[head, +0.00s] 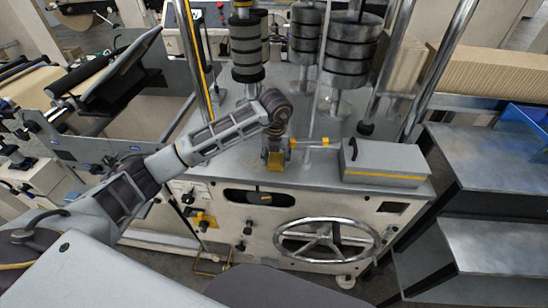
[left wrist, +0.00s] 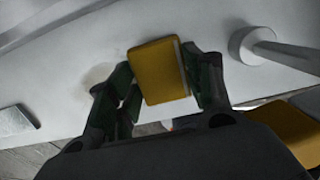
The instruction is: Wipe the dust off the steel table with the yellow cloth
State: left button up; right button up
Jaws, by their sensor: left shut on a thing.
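My left gripper (head: 275,150) reaches in from the left and points down over the steel table (head: 322,182), near its front edge. It is shut on the yellow cloth (head: 275,162), which also shows in the left wrist view (left wrist: 158,72) as a folded block between the green-padded fingers. The cloth is at or just above the tabletop; I cannot tell whether it touches. A faint tan smudge, likely dust (left wrist: 97,74), shows on the pale surface left of the cloth, partly behind a finger. My right gripper is not in view.
A grey box with a yellow stripe (head: 385,162) stands on the table to the right. Posts with stacked dark rollers (head: 352,50) rise behind the gripper. A handwheel (head: 327,238) is on the front panel. Dark shelves (head: 490,165) stand to the right.

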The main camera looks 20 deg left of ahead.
pick_arm(q)
jog(key=shift+w+d+f, duration=0.1)
jog(key=shift+d, duration=0.55)
jog(key=shift+w+d+f, duration=0.1)
jog(key=shift+d, duration=0.55)
jog(key=shift+b, duration=0.3)
jog(key=shift+a+r, duration=0.1)
jog(key=shift+s+a+r, duration=0.1)
jog(key=shift+s+a, duration=0.05)
jog(key=shift+a, duration=0.65)
jog(key=shift+s+a+r, duration=0.1)
jog(key=shift+s+a, duration=0.05)
jog(key=shift+a, duration=0.6)
jog(key=shift+a, duration=0.1)
jog(key=shift+s+a+f+b, duration=0.1)
jog(key=shift+s+a+b, duration=0.15)
jog(key=shift+a, duration=0.55)
jog(key=shift+s+a+f+b, duration=0.15)
jog(key=shift+a+b, duration=0.1)
jog(key=shift+a, duration=0.5)
